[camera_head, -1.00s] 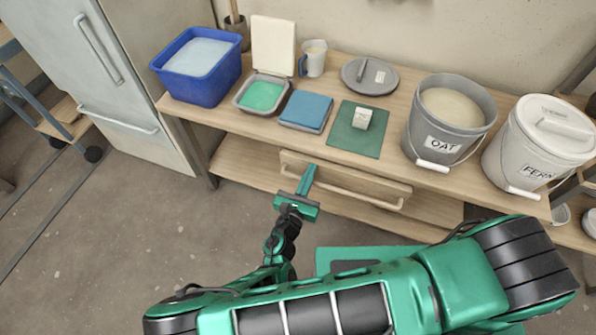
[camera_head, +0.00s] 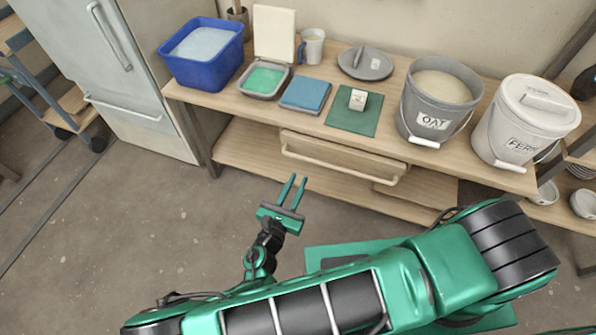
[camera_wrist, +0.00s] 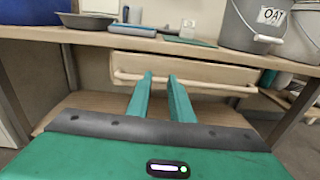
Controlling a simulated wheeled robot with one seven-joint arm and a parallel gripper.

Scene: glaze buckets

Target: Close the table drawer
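The table drawer (camera_head: 335,157) is a wooden front with a long pale bar handle (camera_head: 340,168), under the tabletop. In the wrist view the drawer (camera_wrist: 190,70) sits just beneath the table edge, with its handle (camera_wrist: 200,86) across it. Its front looks close to the table's front edge; I cannot tell if it is fully in. My gripper (camera_head: 297,179) is in front of the drawer's left part, apart from the handle. In the wrist view my gripper (camera_wrist: 160,76) has two green fingers spread, with nothing between them.
On the wooden table (camera_head: 215,101) stand a blue tub (camera_head: 203,72), a grey OAT bucket (camera_head: 428,117), a white FERN bucket (camera_head: 512,140) and smaller items. A lower shelf (camera_head: 240,160) runs below. A fridge (camera_head: 110,65) stands at left. The floor (camera_head: 150,230) before the table is clear.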

